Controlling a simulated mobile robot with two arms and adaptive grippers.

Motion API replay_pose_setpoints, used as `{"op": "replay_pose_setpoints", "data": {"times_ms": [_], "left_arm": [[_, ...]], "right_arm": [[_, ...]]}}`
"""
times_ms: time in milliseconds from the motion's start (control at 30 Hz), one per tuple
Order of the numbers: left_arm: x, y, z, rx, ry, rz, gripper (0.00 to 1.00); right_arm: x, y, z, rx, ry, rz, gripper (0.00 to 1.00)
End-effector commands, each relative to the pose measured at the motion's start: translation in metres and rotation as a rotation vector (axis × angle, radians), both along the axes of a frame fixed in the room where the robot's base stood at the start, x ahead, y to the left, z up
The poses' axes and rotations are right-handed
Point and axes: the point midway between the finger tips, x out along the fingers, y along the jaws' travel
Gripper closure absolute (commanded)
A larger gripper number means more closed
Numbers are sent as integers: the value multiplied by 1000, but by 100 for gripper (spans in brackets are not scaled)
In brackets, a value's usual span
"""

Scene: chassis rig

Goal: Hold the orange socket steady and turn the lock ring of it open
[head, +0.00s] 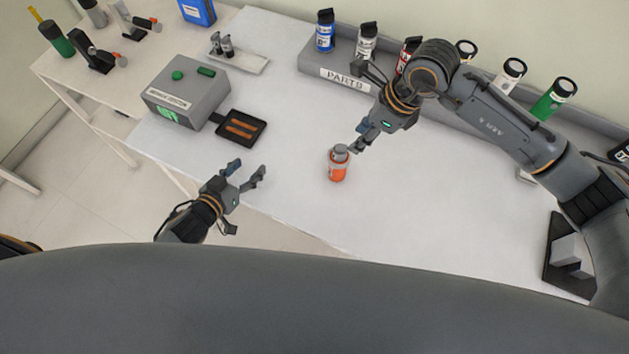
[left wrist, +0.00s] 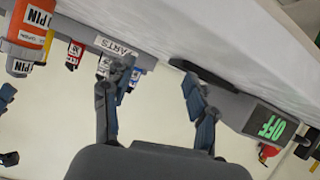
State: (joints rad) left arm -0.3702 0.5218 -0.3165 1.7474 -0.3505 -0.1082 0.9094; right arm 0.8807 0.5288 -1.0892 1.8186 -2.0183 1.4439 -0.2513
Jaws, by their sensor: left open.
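The orange socket (head: 337,172) stands on the white table near its front edge, with a grey top piece (head: 340,152). In the left wrist view, the orange socket (left wrist: 28,40) shows at the upper left, upside down, with a white label band. My left gripper (head: 247,172) is open and empty, left of the socket and apart from it, near the table's front edge. Its two fingers (left wrist: 155,108) are spread in the left wrist view. My right gripper (head: 360,140) is at the upper right of the socket, its fingertips close to the grey top. Contact and finger gap are unclear.
A grey box with a green screen (head: 188,92) and a black tray with orange strips (head: 240,129) lie at the left. A grey parts rack (head: 318,62) with several bottles runs along the back. A dark fixture (head: 565,255) stands at the right. The table between is clear.

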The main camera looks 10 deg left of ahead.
Motion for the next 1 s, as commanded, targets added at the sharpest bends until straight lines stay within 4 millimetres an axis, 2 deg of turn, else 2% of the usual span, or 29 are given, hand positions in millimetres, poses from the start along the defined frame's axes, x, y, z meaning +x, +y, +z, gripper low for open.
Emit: {"op": "replay_pose_setpoints", "data": {"times_ms": [33, 100, 200, 333, 433, 633, 1000], "left_arm": [[-5, -31, 7, 8, -24, -45, 43], [-13, -68, 15, 30, -52, -103, 43], [-24, -112, 29, 56, -95, -170, 43], [-35, -152, 46, 79, -145, -228, 43], [-39, -169, 55, 92, -168, -252, 43], [-34, -182, 57, 100, -184, -265, 43], [24, -214, 37, 98, -183, -264, 43]], "right_arm": [[0, 0, 0, 0, 0, 0, 62], [0, 0, 0, 0, 0, 0, 62], [0, 0, 0, 0, 0, 0, 62], [0, 0, 0, 0, 0, 0, 62], [0, 0, 0, 0, 0, 0, 62], [0, 0, 0, 0, 0, 0, 62], [0, 0, 0, 0, 0, 0, 62]]}}
